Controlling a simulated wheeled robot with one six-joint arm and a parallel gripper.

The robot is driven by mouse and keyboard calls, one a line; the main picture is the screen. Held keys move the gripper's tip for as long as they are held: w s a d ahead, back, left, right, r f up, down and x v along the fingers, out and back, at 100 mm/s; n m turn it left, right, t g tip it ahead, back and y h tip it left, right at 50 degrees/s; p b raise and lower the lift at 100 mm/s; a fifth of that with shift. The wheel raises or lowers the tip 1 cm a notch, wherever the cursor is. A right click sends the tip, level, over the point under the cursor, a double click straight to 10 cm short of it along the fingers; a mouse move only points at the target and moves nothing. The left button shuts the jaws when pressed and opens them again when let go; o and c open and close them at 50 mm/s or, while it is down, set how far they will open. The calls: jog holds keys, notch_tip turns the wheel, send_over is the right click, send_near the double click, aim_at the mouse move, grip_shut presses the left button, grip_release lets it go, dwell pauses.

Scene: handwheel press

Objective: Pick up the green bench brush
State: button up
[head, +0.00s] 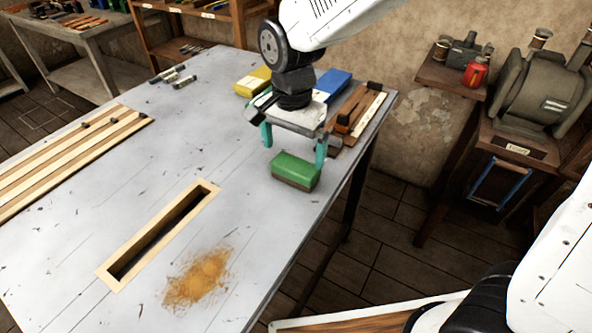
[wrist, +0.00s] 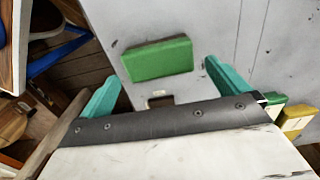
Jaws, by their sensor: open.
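The green bench brush (head: 295,170) is a block with a green top and a brown lower part. It lies on the grey worktable (head: 235,150) near its right edge. In the wrist view the brush (wrist: 158,59) lies ahead of the fingertips, crosswise between their lines. My gripper (head: 293,147) has teal fingers spread apart, with nothing between them. It is just behind and above the brush, and seems apart from it. In the wrist view my gripper (wrist: 157,82) shows both fingers open, one on each side.
Yellow (head: 254,81) and blue (head: 332,83) blocks and wooden pieces (head: 358,110) lie behind my gripper. A framed slot (head: 160,235) and a brown dust patch (head: 198,278) are in front. The table's right edge is close to the brush. Striped boards (head: 70,160) lie at left.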

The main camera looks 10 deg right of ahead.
aim_at(295, 164)
jog(key=f, duration=0.6)
jog(key=shift+d+f, duration=0.25)
jog(key=shift+c, duration=0.3)
jog(key=c, duration=0.6)
